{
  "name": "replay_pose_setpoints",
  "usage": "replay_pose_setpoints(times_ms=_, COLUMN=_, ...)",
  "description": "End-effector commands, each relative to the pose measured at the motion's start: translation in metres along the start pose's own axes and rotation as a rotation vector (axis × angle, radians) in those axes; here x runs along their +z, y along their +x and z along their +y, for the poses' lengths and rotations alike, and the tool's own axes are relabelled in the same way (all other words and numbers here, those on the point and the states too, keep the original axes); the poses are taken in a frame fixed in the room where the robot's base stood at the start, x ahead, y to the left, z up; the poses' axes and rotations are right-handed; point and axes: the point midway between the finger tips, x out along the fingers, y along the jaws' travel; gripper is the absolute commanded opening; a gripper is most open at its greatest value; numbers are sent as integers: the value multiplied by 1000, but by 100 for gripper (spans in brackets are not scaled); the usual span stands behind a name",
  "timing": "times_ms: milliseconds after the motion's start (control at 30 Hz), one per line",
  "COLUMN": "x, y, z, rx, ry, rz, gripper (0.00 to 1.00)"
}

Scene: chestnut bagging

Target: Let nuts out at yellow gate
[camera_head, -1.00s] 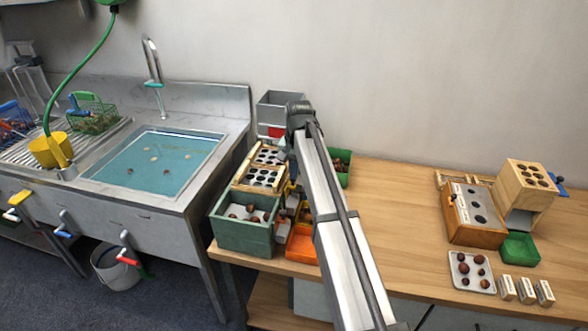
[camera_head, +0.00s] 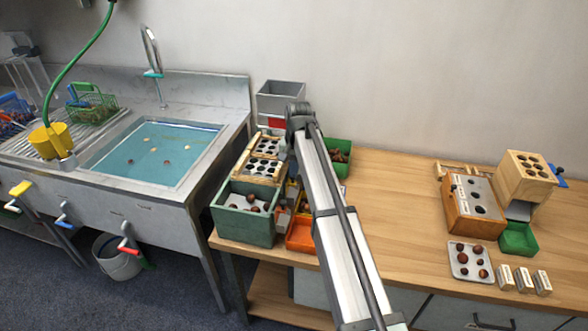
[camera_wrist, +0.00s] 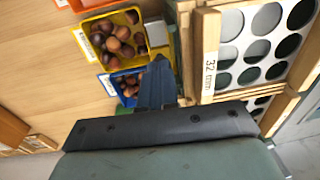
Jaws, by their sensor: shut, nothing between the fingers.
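My gripper (camera_wrist: 157,85) shows in the wrist view with its dark fingers together and nothing between them. It is beside the wooden sorter frame (camera_wrist: 207,55), labelled "32 mm", which holds a plate with round holes. A yellow bin (camera_wrist: 144,50) with several brown nuts lies beyond the fingertips. A blue bin (camera_wrist: 104,83) with nuts is close beside the fingers and partly hidden by them. I cannot make out the yellow gate clearly. In the head view my arm hides the gripper and most of the bins beside the sorter (camera_head: 243,163).
A green-grey box (camera_head: 245,229) with nuts stands at the sorter's front. An orange bin (camera_head: 300,236) is right of it, and a green bin (camera_head: 342,146) is behind my arm. A water-filled sink (camera_head: 150,160) is at left. The bench middle (camera_head: 400,200) is clear.

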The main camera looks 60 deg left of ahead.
Motion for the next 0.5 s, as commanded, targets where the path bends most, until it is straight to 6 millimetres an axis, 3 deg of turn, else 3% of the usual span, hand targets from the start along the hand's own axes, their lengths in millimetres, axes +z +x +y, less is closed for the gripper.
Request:
replay_pose_setpoints(times_ms=167, x=1, y=-23, z=1, rx=1, ry=0, rz=0, gripper=0)
replay_pose_setpoints(times_ms=500, x=0, y=-93, z=0, rx=-3, ry=0, rz=6, gripper=0)
